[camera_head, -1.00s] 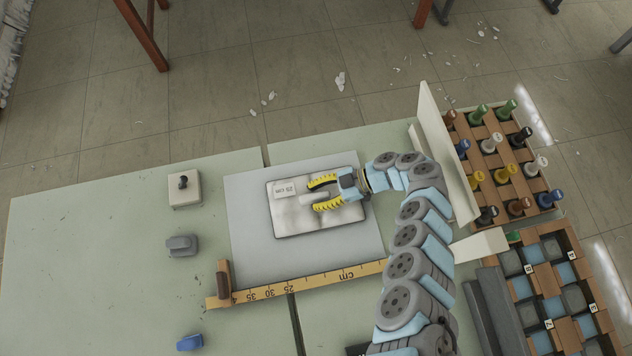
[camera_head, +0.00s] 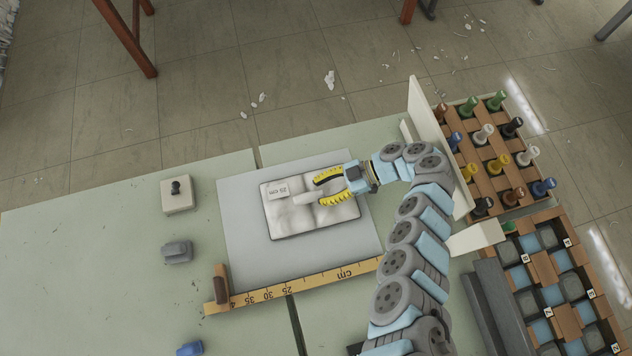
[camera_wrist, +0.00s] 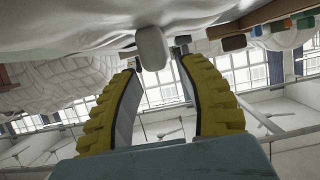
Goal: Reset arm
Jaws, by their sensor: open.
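My gripper (camera_head: 331,187), with two yellow ribbed fingers, is open over the right part of a padded white piece (camera_head: 290,217) in the head view. A pale rounded bar (camera_head: 308,198) lies on the piece near the fingertips. In the wrist view the yellow fingers (camera_wrist: 158,65) stand apart, with a pale rounded block (camera_wrist: 152,48) beyond their tips. I cannot tell whether the fingers touch anything.
A wooden ruler (camera_head: 270,291) with a brown stop (camera_head: 221,283) lies along the front. A white box with a black knob (camera_head: 178,194), a grey block (camera_head: 177,252) and a blue block (camera_head: 190,349) stand left. Racks of coloured pegs (camera_head: 497,158) and an upright pale board (camera_head: 437,150) stand right.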

